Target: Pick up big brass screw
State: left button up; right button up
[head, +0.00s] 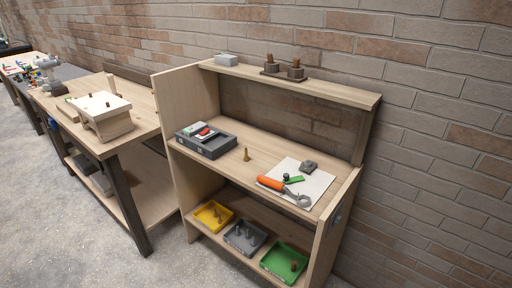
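A small brass-coloured screw (247,154) stands upright on the middle shelf (228,168) of the wooden shelf unit, between a grey tray and a white sheet. I take it for the big brass screw. Bare wood surrounds it and nothing touches it. Neither of my grippers shows in the head view.
The dark grey tray (206,146) with small items is left of the screw. The white sheet (314,182) bears an orange-handled tool (274,184). Yellow (213,216), grey (245,237) and green (285,262) trays sit below. The top shelf (330,88) overhangs behind. A workbench (145,110) stands left.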

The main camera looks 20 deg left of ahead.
aim_at(245, 158)
jog(key=i+j, duration=0.15)
jog(key=j, duration=0.3)
jog(key=i+j, duration=0.1)
jog(key=j, duration=0.3)
jog(key=i+j+z, duration=0.1)
jog(key=j, duration=0.35)
jog(key=i+j, duration=0.15)
jog(key=j, duration=0.25)
